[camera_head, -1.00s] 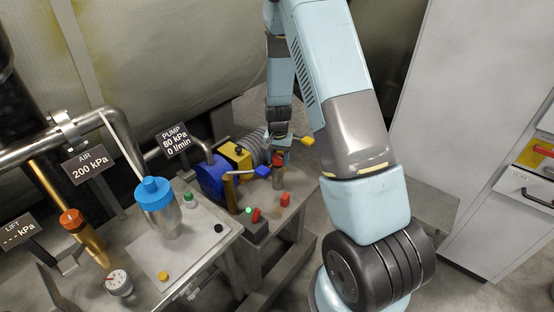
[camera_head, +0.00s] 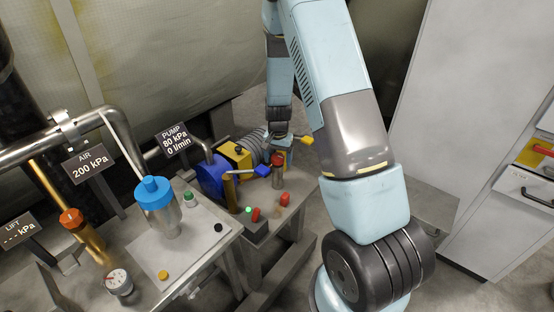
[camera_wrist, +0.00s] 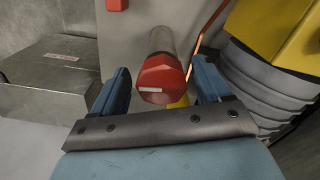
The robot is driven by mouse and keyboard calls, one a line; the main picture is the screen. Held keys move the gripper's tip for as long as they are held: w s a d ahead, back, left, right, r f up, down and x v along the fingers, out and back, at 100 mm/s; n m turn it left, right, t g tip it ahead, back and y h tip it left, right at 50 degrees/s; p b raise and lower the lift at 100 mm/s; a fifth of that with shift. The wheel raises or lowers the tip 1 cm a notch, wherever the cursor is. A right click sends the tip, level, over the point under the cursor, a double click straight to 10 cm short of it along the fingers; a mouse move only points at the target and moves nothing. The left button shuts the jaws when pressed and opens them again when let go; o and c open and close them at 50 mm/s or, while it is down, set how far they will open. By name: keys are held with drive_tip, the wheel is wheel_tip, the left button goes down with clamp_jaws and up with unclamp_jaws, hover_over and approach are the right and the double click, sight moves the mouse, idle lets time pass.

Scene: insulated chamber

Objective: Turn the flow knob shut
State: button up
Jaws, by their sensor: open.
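The red many-sided knob (camera_wrist: 160,80) sits on the end of a grey metal stem in the wrist view. A white mark on its face lies nearly level in that picture. My gripper (camera_wrist: 162,84) is open, with one blue finger on each side of the knob and a visible gap at each side. Whether the fingers reach past the knob's face is hard to tell. In the head view a red-topped post (camera_head: 278,159) stands just below my gripper (camera_head: 288,147), which is small and partly hidden there. The pump sign (camera_head: 173,139) reads 80 kPa and 0 l/min.
A blue pump body (camera_head: 211,178) with a yellow block (camera_head: 238,157) stands left of the knob. A blue-tipped lever (camera_head: 262,171) and a yellow-tipped handle (camera_head: 307,140) are close by. A grey box (camera_wrist: 50,82) lies left in the wrist view.

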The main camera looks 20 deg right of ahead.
sight(278, 157)
drive_tip(key=shift+r, duration=0.1)
drive_tip(key=shift+w+r, duration=0.1)
drive_tip(key=shift+r, duration=0.2)
wheel_tip(278, 157, up, 13)
idle(0.4)
drive_tip(key=shift+f, duration=0.1)
wheel_tip(278, 157, down, 13)
drive_tip(key=n, duration=1.9)
drive_tip(key=shift+f+n, duration=0.15)
drive_tip(key=shift+n, duration=0.25)
